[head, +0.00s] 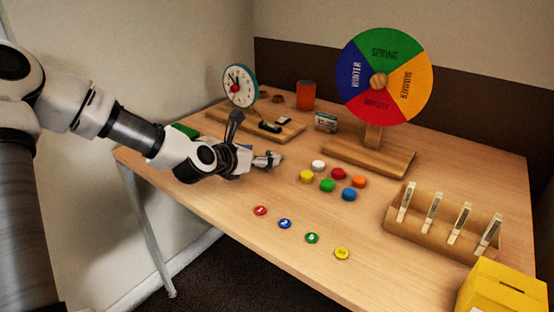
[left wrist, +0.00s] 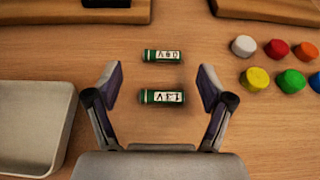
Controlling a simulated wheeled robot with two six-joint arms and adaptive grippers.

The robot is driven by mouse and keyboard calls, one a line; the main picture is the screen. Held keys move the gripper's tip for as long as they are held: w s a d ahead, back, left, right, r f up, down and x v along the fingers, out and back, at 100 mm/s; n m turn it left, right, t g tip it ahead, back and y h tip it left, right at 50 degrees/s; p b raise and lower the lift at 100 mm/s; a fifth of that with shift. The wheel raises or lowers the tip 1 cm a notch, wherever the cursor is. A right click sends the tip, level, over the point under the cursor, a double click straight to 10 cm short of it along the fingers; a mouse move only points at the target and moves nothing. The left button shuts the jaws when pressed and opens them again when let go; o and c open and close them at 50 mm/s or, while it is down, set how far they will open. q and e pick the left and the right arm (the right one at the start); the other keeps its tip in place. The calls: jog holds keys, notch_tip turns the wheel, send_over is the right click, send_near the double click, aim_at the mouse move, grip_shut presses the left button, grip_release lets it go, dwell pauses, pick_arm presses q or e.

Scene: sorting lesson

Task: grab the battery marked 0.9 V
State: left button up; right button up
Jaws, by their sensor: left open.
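Two green batteries with white labels lie crosswise on the table in the left wrist view, their labels upside down. The farther battery (left wrist: 162,55) appears to read 0.9 V. The nearer battery (left wrist: 162,98) appears to read 1.3 V. My left gripper (left wrist: 160,80) is open and empty, its fingers on either side of the nearer battery. The 0.9 V battery lies just beyond the fingertips. In the head view my left gripper (head: 275,160) is low over the table's left part, and I cannot make out the batteries there. My right gripper is not in view.
A pale tray (left wrist: 68,120) is at left in the wrist view. Coloured discs (head: 327,186) lie to the gripper's right. A season wheel (head: 405,85), a dial stand (head: 241,88), a rack with clothespins (head: 390,222) and a yellow box (head: 500,290) stand around.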

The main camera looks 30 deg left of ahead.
aim_at(270, 152)
pick_arm(q)
jog(key=b+x, duration=0.1)
jog(key=x, duration=0.3)
jog(key=shift+w+d, duration=0.15)
jog(key=c, duration=1)
jog(key=shift+o, duration=0.2)
jog(key=shift+r, duration=0.15)
